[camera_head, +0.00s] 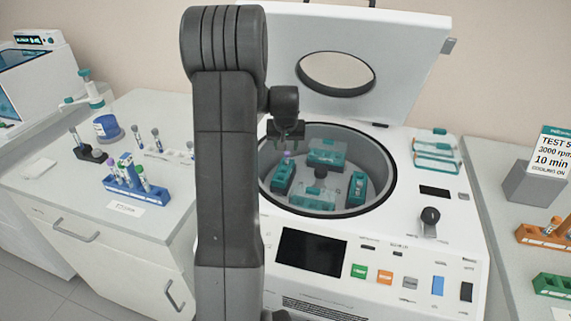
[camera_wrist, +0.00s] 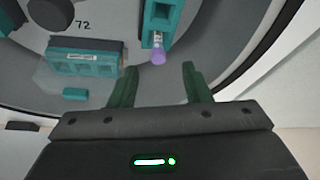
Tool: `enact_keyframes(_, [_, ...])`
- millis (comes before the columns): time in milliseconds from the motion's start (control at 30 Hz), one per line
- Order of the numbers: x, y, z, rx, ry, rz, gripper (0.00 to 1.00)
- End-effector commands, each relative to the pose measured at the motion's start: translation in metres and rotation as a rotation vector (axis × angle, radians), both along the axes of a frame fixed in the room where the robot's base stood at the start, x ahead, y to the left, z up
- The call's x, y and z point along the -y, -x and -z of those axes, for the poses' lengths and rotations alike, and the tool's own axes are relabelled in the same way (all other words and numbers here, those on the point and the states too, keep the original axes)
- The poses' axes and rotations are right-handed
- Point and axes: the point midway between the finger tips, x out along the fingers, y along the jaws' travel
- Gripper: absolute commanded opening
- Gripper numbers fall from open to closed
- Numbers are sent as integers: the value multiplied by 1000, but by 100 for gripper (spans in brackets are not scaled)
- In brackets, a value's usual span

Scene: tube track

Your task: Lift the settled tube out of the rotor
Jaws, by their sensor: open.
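The centrifuge rotor bowl (camera_head: 329,199) is open, with several teal buckets standing in it. A tube with a purple cap (camera_head: 287,155) sits in the left teal bucket (camera_head: 282,177). In the wrist view the purple cap (camera_wrist: 158,57) sticks out of the end of a teal bucket (camera_wrist: 160,14), just beyond the fingertips and roughly between them. My gripper (camera_head: 286,138) is over the left part of the bowl, above that bucket. In the wrist view its two dark green fingers (camera_wrist: 158,70) are apart and empty. The tube's body is mostly hidden in the bucket.
The centrifuge lid (camera_head: 400,60) stands raised behind the bowl. The bowl's rim surrounds my gripper's working space. Another teal bucket (camera_wrist: 85,56) is near in the wrist view. On the left bench stands a blue rack (camera_head: 125,188) with tubes; an orange rack (camera_head: 540,236) is at right.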

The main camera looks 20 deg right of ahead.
Motion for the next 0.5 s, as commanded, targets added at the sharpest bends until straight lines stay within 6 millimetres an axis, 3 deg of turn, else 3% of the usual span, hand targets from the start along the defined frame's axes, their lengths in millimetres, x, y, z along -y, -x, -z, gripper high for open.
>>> enact_keyframes(500, [9,-15,43,-2,0,-1,44])
